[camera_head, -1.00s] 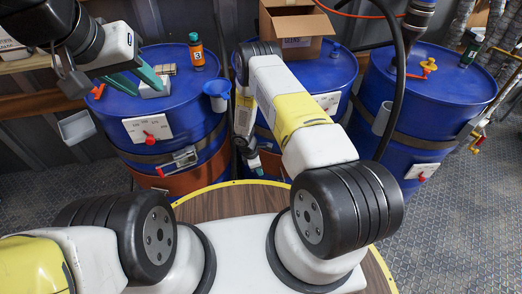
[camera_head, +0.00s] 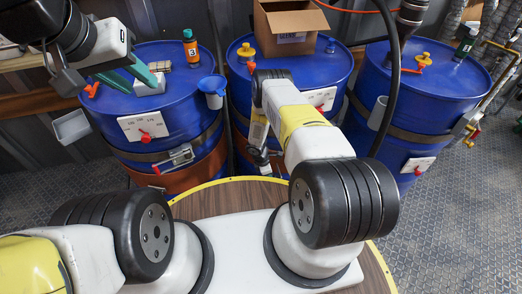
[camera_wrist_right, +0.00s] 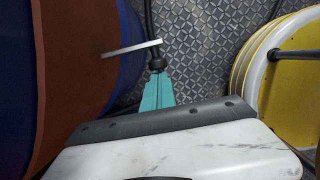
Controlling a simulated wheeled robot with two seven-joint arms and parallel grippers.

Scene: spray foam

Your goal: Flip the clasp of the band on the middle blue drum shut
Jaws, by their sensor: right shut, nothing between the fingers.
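The middle blue drum (camera_head: 333,78) stands behind my right forearm in the head view, which hides the front of its band and its clasp. In the right wrist view a drum with a brown section (camera_wrist_right: 80,70) fills the left side. A pale flat lever (camera_wrist_right: 131,48) sticks out from it, probably the clasp. My right gripper (camera_wrist_right: 158,92) has its teal fingers together, empty, just below the lever's outer end; contact cannot be told. In the head view its fingertips are mostly hidden. My left gripper (camera_head: 143,80) hangs over the left drum, its teal fingers apart near a small white block (camera_head: 151,88).
A cardboard box (camera_head: 290,25) sits on the middle drum. The right drum (camera_head: 430,95) stands apart. A black hose (camera_head: 391,95) hangs before it. Textured floor (camera_head: 450,220) is clear at right.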

